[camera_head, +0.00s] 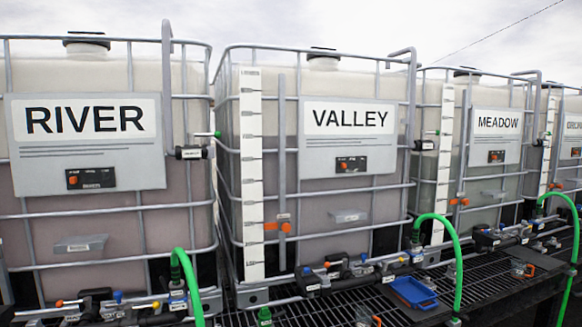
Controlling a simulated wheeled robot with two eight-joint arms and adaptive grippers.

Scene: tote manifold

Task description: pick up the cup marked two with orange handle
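A small container with an orange part (524,269) stands on the black grating at the right. Another small clear item with an orange part (369,319) is at the bottom edge, partly cut off. Both may be cups with orange handles. Any number on them is too small to read, so I cannot tell which is marked two. Neither of my grippers is in view.
Large caged totes labelled RIVER (84,120), VALLEY (347,118) and MEADOW (497,122) stand in a row behind. Valves and pipes (340,273) run along their front. Green hoses (456,255) arch over the black grating (480,293). A blue tray (411,291) sits on it.

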